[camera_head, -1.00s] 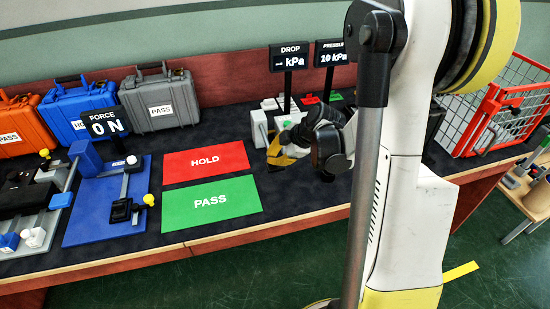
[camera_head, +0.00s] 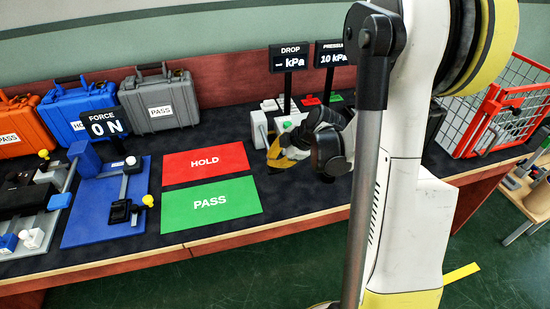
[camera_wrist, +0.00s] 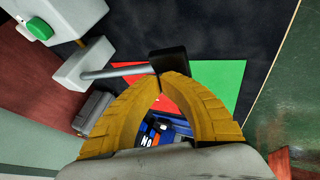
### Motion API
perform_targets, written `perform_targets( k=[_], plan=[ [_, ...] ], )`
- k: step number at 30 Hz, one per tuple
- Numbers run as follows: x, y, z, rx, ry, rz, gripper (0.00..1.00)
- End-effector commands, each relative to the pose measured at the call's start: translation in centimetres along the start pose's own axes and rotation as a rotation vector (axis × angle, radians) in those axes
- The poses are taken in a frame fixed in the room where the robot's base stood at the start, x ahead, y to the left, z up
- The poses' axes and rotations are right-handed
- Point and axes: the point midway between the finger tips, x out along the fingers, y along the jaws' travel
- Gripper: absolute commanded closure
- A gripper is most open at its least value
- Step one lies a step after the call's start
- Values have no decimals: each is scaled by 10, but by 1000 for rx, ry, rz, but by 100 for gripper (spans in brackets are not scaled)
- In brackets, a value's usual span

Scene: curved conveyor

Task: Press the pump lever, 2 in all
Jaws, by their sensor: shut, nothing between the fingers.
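The pump lever is a grey rod (camera_wrist: 120,71) with a black pad (camera_wrist: 168,62) at its end, running out from a white block (camera_wrist: 83,65) in the wrist view. My gripper (camera_wrist: 160,76) is shut and empty, its two yellow fingertips together right at the black pad. I cannot tell whether they touch it. In the head view my gripper (camera_head: 277,156) is low in front of the white pump unit (camera_head: 258,128) and hides the lever. The pressure display (camera_head: 332,54) reads 10 kPa.
The drop display (camera_head: 291,58) stands left of the pressure display and shows a dash. A red HOLD mat (camera_head: 206,150) and a green PASS mat (camera_head: 211,190) lie to the left. A red wire crate (camera_head: 490,110) stands at right. Cases line the back left.

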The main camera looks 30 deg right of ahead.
Motion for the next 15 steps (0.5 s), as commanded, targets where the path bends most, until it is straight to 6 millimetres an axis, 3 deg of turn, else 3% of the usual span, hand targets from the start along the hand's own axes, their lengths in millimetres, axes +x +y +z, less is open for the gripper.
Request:
perform_targets(
  k=[15],
  plan=[
    [-16,9,-9,0,0,0,100]
  ],
)
